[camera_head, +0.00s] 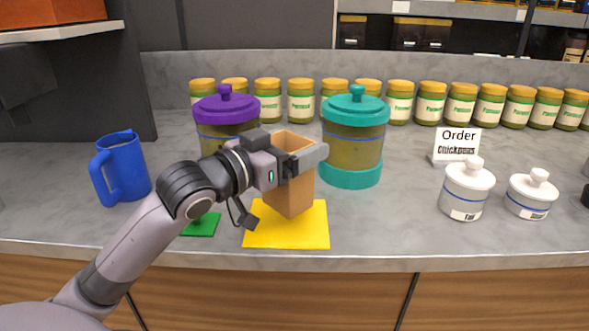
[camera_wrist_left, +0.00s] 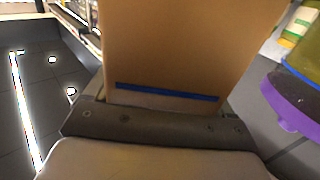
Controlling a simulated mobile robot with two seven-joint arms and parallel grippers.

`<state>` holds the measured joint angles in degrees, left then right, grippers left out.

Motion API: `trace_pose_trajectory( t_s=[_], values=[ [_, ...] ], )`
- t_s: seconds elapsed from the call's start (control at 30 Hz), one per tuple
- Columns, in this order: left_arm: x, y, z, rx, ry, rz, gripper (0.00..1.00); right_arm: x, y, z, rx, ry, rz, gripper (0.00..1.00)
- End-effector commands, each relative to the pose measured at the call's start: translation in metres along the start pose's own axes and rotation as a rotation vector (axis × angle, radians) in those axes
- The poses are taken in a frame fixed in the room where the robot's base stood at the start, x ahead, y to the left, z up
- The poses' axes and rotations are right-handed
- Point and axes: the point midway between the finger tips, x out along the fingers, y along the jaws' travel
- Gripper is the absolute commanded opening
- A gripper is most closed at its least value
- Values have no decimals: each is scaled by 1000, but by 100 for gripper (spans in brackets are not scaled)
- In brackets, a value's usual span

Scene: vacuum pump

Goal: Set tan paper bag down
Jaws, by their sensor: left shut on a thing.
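The tan paper bag (camera_head: 289,192) is upright and open at the top in the head view. It is over the yellow mat (camera_head: 287,237); I cannot tell whether its base touches the mat. My left gripper (camera_head: 302,160) is shut on the bag near its upper part. In the left wrist view the bag (camera_wrist_left: 180,50) fills the middle, with a blue stripe low on it, against the gripper (camera_wrist_left: 160,120). My right gripper is not in view.
A purple-lidded jar (camera_head: 225,108) and a teal-lidded jar (camera_head: 354,140) stand close behind the bag. A green mat (camera_head: 203,226) and blue mug (camera_head: 122,168) lie left. White pots (camera_head: 466,190) and an order sign (camera_head: 458,142) stand right. Counter between teal jar and pots is clear.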

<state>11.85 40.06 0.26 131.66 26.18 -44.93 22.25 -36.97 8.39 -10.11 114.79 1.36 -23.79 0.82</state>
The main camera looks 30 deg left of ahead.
Motion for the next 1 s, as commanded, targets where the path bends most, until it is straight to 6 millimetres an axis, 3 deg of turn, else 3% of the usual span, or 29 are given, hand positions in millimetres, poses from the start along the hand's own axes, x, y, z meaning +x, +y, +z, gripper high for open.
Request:
trace_pose_trajectory(
  t_s=[0.3, 0.67, 0.7, 0.73, 1.0],
  values=[
    [0, 0, 38, 0, -1, -1, 54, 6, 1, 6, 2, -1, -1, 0],
    [0, 0, 41, 0, 0, -1, 54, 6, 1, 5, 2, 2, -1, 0],
    [0, 0, 40, 1, 0, -1, 93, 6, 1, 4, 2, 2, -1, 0],
    [0, 0, 40, 1, 0, -1, 100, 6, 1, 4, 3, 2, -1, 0],
    [0, 0, 38, 1, 1, 0, 100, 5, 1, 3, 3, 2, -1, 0]
  ],
)
